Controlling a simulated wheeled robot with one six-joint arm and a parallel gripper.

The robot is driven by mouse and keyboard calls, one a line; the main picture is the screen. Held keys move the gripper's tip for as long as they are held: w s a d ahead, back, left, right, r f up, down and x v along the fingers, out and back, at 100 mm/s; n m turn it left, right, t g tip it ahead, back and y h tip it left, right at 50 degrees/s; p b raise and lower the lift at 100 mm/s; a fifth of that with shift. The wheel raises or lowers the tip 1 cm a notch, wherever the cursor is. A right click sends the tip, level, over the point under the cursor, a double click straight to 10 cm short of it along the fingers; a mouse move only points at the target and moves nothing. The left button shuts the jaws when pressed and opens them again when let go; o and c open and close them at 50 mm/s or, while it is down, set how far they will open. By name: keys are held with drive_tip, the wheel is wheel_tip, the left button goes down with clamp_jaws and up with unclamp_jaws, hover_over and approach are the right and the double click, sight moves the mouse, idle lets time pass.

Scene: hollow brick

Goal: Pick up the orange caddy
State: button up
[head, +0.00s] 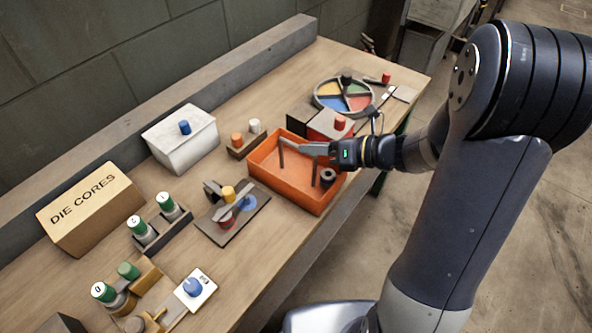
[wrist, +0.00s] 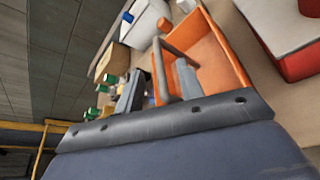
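The orange caddy (head: 265,167) is an open box with a grey handle, standing on the bench near its front edge. In the wrist view the caddy (wrist: 222,50) fills the upper middle, with its grey handle (wrist: 180,55) rising toward me. My gripper (head: 304,149) is over the caddy at handle height, reaching in from the right. In the wrist view the fingers of my gripper (wrist: 158,86) stand apart, with part of the handle showing between them. Contact with the handle cannot be told. A dark ring-shaped part (head: 328,177) is at the caddy's right end.
A red box (head: 322,125) stands close behind the caddy, and a round multicoloured tray (head: 345,95) lies beyond it. A small holder with orange and white pegs (head: 245,140) is to its left. A dark plate with a clamp (head: 222,230) lies at the front left.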

drive_tip(key=shift+x, duration=2.3)
drive_tip(key=shift+c, duration=0.3)
clamp_jaws()
